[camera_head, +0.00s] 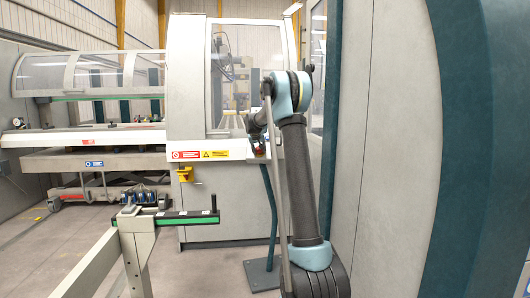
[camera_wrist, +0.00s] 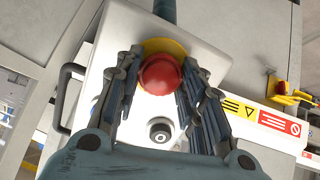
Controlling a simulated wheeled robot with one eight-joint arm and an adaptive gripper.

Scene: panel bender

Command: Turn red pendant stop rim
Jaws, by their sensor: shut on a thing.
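The red pendant stop (camera_wrist: 161,75) is a round red knob on a yellow disc, set on a pale pendant box (camera_wrist: 108,28). My gripper (camera_wrist: 160,78) has one finger on each side of the red knob and is shut on its rim. In the head view my gripper (camera_head: 258,140) is at the pendant, small and partly hidden by my own arm. A little red shows there, but the contact cannot be made out in that view.
A black round key switch (camera_wrist: 160,132) sits below the knob on the same box. A grey cabinet with a window (camera_head: 232,75) stands behind. A teal post (camera_head: 270,210) rises from a floor plate. A rail with a green strip (camera_head: 180,220) lies to the left.

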